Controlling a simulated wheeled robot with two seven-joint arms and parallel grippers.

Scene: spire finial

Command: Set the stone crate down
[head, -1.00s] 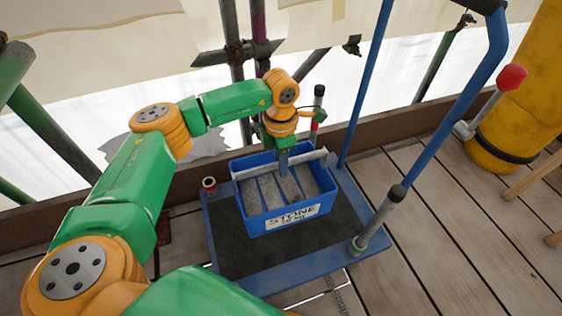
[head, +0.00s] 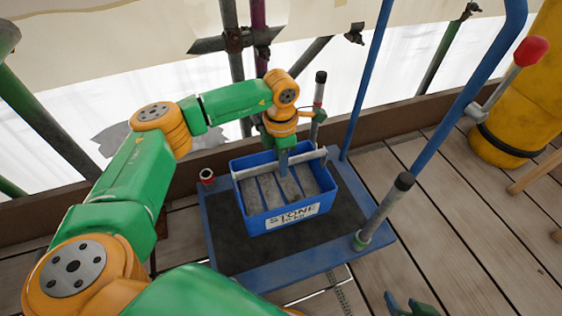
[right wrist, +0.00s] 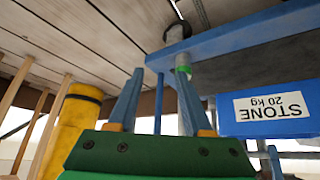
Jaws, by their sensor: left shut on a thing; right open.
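The stone crate (head: 247,201) is a blue open box with grey slabs inside, a pale bar across its top and a "STONE 20 kg" label. My left gripper (head: 283,165) is shut on that bar from above. The crate is upright over the dark mat of the blue trolley (head: 222,229); I cannot tell whether its base touches the mat. The crate's label side also shows in the right wrist view (right wrist: 226,126). My right gripper (right wrist: 157,88) is open and empty, apart from the crate; its tip shows at the head view's bottom edge (head: 410,306).
A capped post (head: 384,210) and blue rails (head: 455,100) rise on the trolley's right side. A red-knobbed lever (head: 530,51) stands near a yellow cylinder (head: 512,120). Scaffold tubes (head: 50,130) are at left. The plank floor (head: 450,220) at right is largely clear.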

